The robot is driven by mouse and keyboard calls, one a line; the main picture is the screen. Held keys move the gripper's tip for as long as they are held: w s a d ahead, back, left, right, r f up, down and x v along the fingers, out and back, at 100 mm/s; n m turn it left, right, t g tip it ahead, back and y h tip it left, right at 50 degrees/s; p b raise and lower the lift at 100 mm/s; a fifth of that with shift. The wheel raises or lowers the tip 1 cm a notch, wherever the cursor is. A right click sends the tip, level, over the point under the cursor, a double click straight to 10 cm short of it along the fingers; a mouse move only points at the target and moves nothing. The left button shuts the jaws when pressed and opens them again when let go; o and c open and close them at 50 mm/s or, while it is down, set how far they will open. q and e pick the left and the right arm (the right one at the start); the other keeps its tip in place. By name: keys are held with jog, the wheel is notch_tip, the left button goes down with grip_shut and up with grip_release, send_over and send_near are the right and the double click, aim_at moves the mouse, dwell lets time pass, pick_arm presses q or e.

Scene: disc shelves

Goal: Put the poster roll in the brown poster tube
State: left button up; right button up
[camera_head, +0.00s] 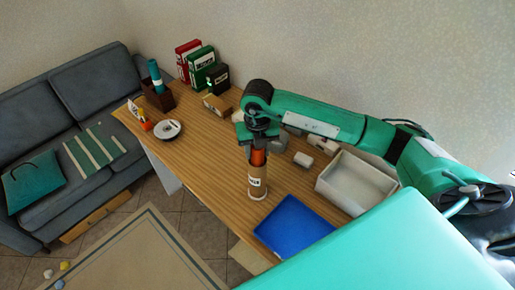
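The brown poster tube (257,186) stands upright on the wooden desk near its front edge, with a white label on its side. An orange-brown roll (258,157), which looks like the poster roll, is upright directly above the tube, its lower end at the tube's mouth. I cannot tell how far it is inside. My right gripper (257,146) points down at the top of the roll and appears shut on it; the fingers are small and partly hidden. My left gripper is not in view.
A blue tray (294,227) lies right of the tube, with a white bin (357,181) behind it. A dark brown box (157,97) holding a teal roll (155,74), binders (201,67) and a round white dish (168,130) stand at the far left.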

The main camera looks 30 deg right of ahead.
jog(key=shift+o, duration=1.1)
notch_tip(320, 180, up, 10)
jog(key=b, duration=0.4)
jog(key=shift+r, duration=1.05)
